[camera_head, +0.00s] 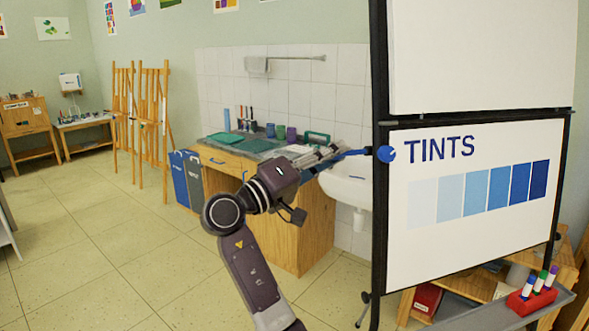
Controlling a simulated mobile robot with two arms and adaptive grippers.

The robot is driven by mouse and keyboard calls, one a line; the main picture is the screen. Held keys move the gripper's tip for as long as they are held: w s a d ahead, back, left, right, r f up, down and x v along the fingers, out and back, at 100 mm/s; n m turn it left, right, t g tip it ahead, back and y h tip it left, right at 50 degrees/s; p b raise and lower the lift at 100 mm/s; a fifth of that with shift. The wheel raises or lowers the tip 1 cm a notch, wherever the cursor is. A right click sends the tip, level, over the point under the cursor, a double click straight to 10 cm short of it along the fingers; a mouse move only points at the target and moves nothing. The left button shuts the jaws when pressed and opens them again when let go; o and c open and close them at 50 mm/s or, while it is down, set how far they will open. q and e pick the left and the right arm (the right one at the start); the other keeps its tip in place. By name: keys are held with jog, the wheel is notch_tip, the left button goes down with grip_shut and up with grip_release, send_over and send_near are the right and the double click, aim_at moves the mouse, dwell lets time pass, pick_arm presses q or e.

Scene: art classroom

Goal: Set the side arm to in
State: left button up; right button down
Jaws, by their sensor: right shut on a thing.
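The side arm (356,153) is a thin blue bar on the left post of the flip-chart stand. It joins the post at a round blue hub (387,154) and sticks out to the left, roughly level. My right gripper (333,158) is at the bar's outer end, shut on it, and its fingers partly hide that end. My right arm reaches up from the bottom of the view. My left gripper is not in view.
The stand's board (480,240) shows blue tint swatches. A marker tray (470,318) with a red pen holder (531,301) juts out at lower right. A sink (347,188) and wooden cabinet (312,235) stand behind my gripper. The tiled floor at left is clear.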

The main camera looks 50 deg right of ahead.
aim_at(354, 153)
jog(key=s+d, duration=0.1)
jog(key=d, duration=0.1)
jog(key=s+d, duration=0.1)
jog(key=shift+s+d+b, duration=0.1)
jog(key=shift+d+b, duration=0.25)
jog(key=shift+r, duration=0.1)
jog(key=c, duration=2.1)
grip_release()
jog(key=shift+o, duration=1.4)
jog(key=shift+s+d, duration=0.1)
jog(key=shift+d, duration=0.15)
jog(key=shift+a, duration=0.1)
jog(key=v, duration=1.2)
